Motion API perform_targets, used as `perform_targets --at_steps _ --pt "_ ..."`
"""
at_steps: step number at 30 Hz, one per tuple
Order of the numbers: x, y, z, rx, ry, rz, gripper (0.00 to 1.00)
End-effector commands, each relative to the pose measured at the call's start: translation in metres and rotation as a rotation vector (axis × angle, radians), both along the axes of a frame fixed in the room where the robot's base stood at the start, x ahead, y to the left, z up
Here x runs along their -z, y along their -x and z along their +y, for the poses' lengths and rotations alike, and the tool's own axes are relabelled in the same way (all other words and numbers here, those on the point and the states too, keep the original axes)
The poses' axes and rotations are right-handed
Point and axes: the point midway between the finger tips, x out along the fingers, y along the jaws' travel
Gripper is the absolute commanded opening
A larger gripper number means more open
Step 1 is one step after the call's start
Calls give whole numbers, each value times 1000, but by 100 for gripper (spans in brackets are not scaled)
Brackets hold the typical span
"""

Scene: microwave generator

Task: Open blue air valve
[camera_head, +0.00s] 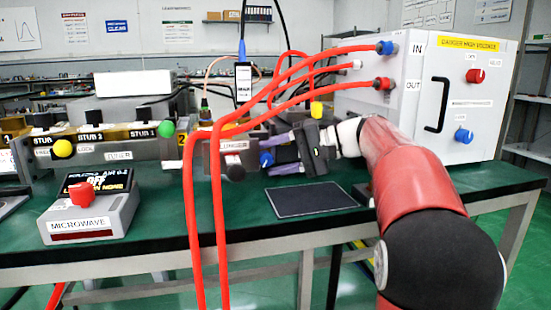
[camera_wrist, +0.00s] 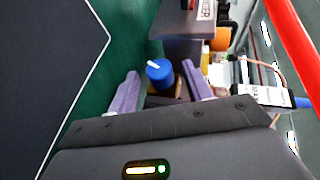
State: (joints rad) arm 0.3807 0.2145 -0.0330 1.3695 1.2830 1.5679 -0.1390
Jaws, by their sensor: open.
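A blue knob (camera_head: 266,159), which appears to be the air valve, sits low on the bench hardware at the right end of the tuner line. In the wrist view the blue knob (camera_wrist: 159,72) has a short white mark on top. My gripper (camera_head: 270,152) reaches it from the right. Its two purple fingers are open, one on each side of the knob in the wrist view (camera_wrist: 160,70). A gap shows between the left finger and the knob; whether the right finger touches it I cannot tell.
Red hoses (camera_head: 218,200) hang in front of the bench, left of my gripper. A white generator box (camera_head: 400,80) stands at the right, with another blue knob (camera_head: 463,135). A yellow knob (camera_head: 316,109) is just above my gripper. A dark pad (camera_head: 310,199) lies below.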

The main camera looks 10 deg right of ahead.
Motion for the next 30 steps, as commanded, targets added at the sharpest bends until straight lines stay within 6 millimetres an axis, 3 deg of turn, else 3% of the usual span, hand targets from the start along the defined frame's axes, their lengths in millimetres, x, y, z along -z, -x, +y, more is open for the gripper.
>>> perform_targets --at_steps 5,16,30 --pt "0 0 0 0 0 0 50" --pt "0 0 0 0 0 0 5" --pt "-3 0 1 -1 139 1 5"
